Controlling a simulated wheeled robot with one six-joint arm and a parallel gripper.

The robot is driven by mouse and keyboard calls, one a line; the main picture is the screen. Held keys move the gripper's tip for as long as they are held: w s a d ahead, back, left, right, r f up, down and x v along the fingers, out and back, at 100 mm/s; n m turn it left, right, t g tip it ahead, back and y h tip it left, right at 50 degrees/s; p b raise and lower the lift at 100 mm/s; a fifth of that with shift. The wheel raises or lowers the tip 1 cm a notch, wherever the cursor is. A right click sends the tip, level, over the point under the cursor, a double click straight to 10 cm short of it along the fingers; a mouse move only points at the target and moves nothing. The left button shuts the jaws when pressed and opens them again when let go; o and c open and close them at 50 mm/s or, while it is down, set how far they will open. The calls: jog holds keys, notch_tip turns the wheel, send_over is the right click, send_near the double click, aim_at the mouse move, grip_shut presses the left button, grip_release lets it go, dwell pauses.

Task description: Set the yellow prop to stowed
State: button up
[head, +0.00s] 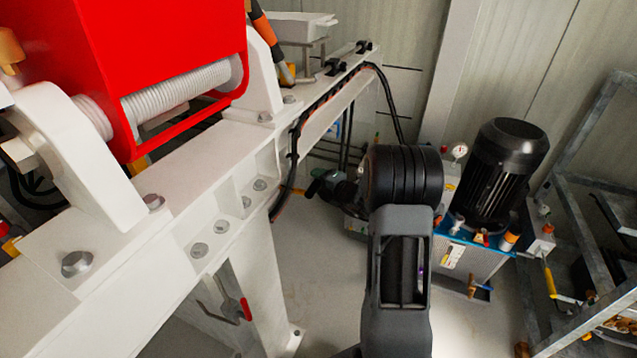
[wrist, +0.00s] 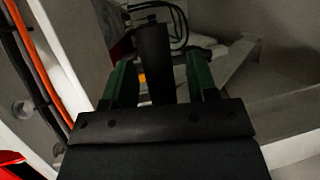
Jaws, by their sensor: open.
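I cannot make out the yellow prop for certain in either view. A small yellow-orange patch (head: 140,166) shows under the red housing in the head view, mostly hidden by the white frame. A small orange-yellow spot (wrist: 142,78) shows beyond my gripper in the wrist view. I cannot tell whether either is the prop. My gripper (wrist: 160,60) has two green fingers standing apart, with a dark upright cylinder seen between or beyond them. No grip on anything is visible.
The red housing (head: 160,60) sits on the white beam (head: 190,170) at left. Black cables (head: 390,95) run along the beam. A black motor (head: 500,165) on a blue-edged unit and a grey metal rack (head: 560,215) stand right. Open floor (head: 310,265) shows between.

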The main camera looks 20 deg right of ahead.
jog(key=shift+w, duration=0.1)
grip_shut()
dwell(0.5)
